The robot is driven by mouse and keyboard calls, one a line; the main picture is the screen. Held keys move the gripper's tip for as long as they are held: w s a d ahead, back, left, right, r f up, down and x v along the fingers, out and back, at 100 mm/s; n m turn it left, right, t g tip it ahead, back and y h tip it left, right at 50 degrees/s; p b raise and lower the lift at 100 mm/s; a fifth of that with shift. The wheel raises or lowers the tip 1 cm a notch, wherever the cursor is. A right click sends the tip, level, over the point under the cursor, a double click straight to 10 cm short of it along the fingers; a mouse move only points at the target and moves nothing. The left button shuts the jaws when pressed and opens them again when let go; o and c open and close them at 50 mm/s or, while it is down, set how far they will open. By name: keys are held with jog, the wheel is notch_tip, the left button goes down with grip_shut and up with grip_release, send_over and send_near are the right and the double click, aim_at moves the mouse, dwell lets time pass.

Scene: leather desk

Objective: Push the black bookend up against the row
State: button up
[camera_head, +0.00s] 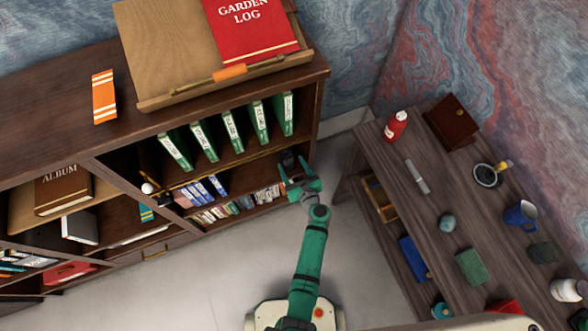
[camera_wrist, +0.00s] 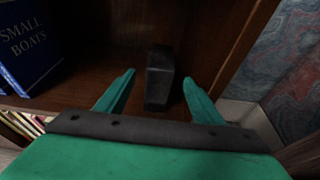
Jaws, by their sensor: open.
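The black bookend (camera_wrist: 159,75) stands upright on a wooden shelf in the wrist view, near the shelf's right side wall. It also shows as a small dark shape in the head view (camera_head: 288,158). My gripper (camera_head: 295,172) is open at the shelf's right end. In the wrist view its green fingers (camera_wrist: 158,86) point at the bookend, one to each side, with visible gaps. I cannot tell how deep they reach beside it. The row of blue books (camera_head: 205,189) stands to the left; its end book, "Small Boats" (camera_wrist: 30,48), is apart from the bookend.
Green binders (camera_head: 232,130) stand on the shelf above. Small books (camera_head: 240,203) fill the shelf below. The shelf's right side wall (camera_wrist: 225,45) is close to my right finger. A side table (camera_head: 430,200) with several objects stands at right. Bare shelf lies between bookend and row.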

aim_at(280, 153)
jog(key=x, duration=0.9)
grip_shut()
jog(key=shift+s+a, duration=0.2)
jog(key=shift+a, duration=0.4)
jog(key=shift+s+a, duration=0.15)
jog(key=shift+a, duration=0.2)
jog(key=shift+s+a+r, duration=0.1)
jog(key=shift+s+a, duration=0.3)
jog(key=shift+a, duration=0.9)
jog(key=shift+s+a+f, duration=0.1)
jog(key=shift+s+a, duration=0.3)
jog(key=shift+a, duration=0.9)
jog(key=shift+s+a+r, duration=0.1)
jog(key=shift+s+a, duration=0.35)
jog(key=shift+a, duration=0.85)
jog(key=shift+s+a, duration=0.1)
jog(key=shift+a, duration=0.25)
jog(key=shift+s+a, duration=0.2)
jog(key=shift+a, duration=0.5)
jog(key=shift+s+a, duration=0.25)
jog(key=shift+a, duration=0.5)
